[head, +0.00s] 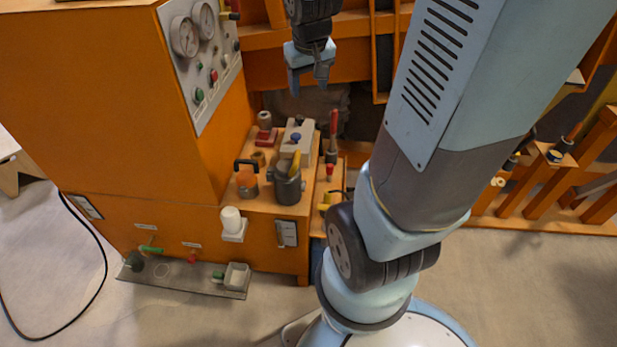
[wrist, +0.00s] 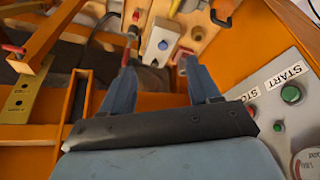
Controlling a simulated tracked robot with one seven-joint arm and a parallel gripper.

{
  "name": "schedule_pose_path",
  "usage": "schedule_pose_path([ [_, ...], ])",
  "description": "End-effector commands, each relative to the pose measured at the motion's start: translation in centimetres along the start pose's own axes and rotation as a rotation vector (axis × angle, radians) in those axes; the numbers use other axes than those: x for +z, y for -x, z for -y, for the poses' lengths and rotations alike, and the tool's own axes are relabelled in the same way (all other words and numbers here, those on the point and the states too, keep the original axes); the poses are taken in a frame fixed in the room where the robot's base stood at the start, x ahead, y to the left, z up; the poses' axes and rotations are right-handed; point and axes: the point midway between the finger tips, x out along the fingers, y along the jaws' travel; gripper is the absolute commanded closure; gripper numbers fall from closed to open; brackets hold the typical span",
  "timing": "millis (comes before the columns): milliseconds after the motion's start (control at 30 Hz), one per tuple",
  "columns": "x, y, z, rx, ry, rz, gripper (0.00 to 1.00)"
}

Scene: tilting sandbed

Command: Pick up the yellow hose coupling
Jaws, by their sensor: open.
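A small yellow piece (head: 324,208) lies on the low orange ledge right of the machine, partly hidden by a dark part. A yellow handle-like piece (head: 295,162) stands in a grey cup (head: 287,187) on the machine's top; its end also shows in the wrist view (wrist: 175,8). I cannot tell which of these is the hose coupling. My gripper (head: 308,80) is open and empty, pointing down behind and above the machine's top. In the wrist view my gripper (wrist: 158,70) has its fingers apart, with nothing between them.
A tall orange cabinet with a gauge panel (head: 205,50) rises at left. Orange racks (head: 560,160) stand at right.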

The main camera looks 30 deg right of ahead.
Motion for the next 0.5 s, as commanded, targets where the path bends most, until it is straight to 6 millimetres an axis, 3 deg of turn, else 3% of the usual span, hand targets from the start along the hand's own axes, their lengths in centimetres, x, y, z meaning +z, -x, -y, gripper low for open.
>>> schedule_pose_path([
  [233, -1.2, -7.3, -1.9, 0.014, -0.009, 0.074, 0.39],
  [500, -0.9, -15.6, -3.6, 0.01, -0.014, 0.145, 0.39],
])
